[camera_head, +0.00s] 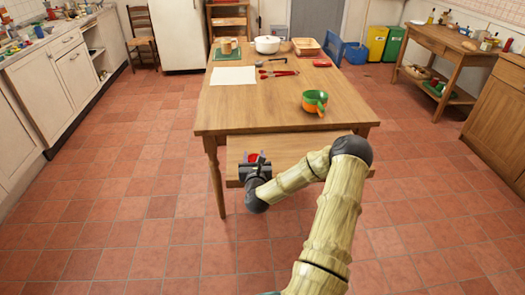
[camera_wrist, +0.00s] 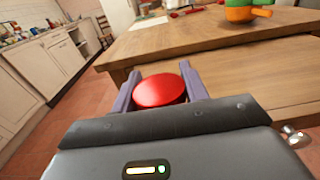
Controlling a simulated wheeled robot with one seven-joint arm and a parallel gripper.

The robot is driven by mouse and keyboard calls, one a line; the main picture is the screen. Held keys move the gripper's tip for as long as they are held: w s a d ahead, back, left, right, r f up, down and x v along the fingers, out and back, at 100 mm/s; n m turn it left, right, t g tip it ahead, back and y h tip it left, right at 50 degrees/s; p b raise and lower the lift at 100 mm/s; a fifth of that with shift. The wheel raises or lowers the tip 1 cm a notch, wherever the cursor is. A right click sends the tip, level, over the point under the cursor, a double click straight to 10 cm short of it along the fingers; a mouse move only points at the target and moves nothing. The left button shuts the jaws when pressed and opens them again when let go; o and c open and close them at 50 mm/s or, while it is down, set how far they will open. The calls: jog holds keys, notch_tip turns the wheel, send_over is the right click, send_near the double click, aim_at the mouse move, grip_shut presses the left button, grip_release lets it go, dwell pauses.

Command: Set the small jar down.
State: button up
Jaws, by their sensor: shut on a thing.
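The small jar shows as a round red top (camera_wrist: 160,90) between the two purple-grey fingers of my gripper (camera_wrist: 158,88) in the wrist view. My gripper is shut on it. In the head view my gripper (camera_head: 254,160) is at the table's near end, over the left part of a lower wooden surface (camera_head: 290,148), with a bit of the red jar (camera_head: 254,155) showing. The jar's lower part is hidden, so I cannot tell whether it touches the surface.
The wooden table (camera_head: 240,108) holds an orange-and-green bowl (camera_head: 315,102), red tongs (camera_head: 279,73), a white sheet (camera_head: 233,76), a white pot (camera_head: 267,44) and a wooden tray (camera_head: 306,46). The lower surface is clear to the right of my gripper.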

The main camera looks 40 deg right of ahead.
jog(key=a+f+n+t+y, duration=0.1)
jog(key=a+f+n+y, duration=0.1)
jog(key=a+f, duration=0.3)
jog(key=a+f+n+t+y, duration=0.1)
jog(key=a+f+y, duration=0.3)
jog(key=a, duration=1)
jog(key=s+a+f+n+t+y, duration=0.1)
jog(key=a+f+n+y, duration=0.2)
jog(key=a+f, duration=0.3)
jog(key=a, duration=0.4)
jog(key=shift+y, duration=0.3)
